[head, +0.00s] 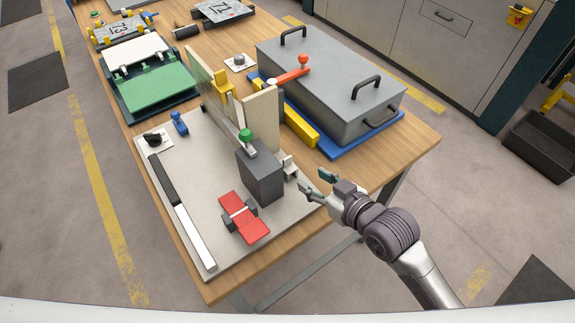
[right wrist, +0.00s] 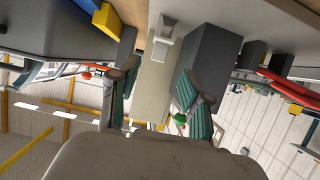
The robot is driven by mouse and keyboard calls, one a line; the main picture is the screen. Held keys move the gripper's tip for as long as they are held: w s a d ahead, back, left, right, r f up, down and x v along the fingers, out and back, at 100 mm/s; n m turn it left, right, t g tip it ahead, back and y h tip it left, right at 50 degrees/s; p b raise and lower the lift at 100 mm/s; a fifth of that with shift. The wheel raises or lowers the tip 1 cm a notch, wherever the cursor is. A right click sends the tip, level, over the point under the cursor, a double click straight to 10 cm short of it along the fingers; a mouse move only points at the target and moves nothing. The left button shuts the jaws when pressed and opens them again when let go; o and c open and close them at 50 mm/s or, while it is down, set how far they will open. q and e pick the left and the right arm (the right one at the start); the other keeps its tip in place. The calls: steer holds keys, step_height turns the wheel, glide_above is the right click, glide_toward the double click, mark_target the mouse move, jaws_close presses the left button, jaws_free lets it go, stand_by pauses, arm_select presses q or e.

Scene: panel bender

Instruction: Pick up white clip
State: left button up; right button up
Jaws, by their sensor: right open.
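The white clip (head: 289,168) is a small pale piece on the light base plate, just right of the dark grey block (head: 260,173) in the head view. In the right wrist view the white clip (right wrist: 163,48) shows near the top, between the directions of my two fingers. My right gripper (head: 317,184) is open and empty, a short way to the right of the clip and apart from it. Its green-padded fingers (right wrist: 158,95) are spread in the right wrist view. My left gripper is not in view.
The base plate (head: 190,205) also bears a red part (head: 243,217), a long black-and-white bar (head: 182,212) and a yellow part (head: 223,83) on upright panels. A grey lidded box (head: 325,85) stands behind the right gripper. The table's edge runs beneath my right arm.

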mark_target(288, 163)
steer(key=shift+w+a, duration=0.3)
steer(key=shift+w, duration=0.05)
steer(key=p+x, duration=0.1)
steer(key=x, duration=1.2)
steer(key=shift+w+a, duration=0.1)
steer(key=shift+a, duration=0.05)
steer(key=shift+r, duration=0.1)
steer(key=c, duration=0.7)
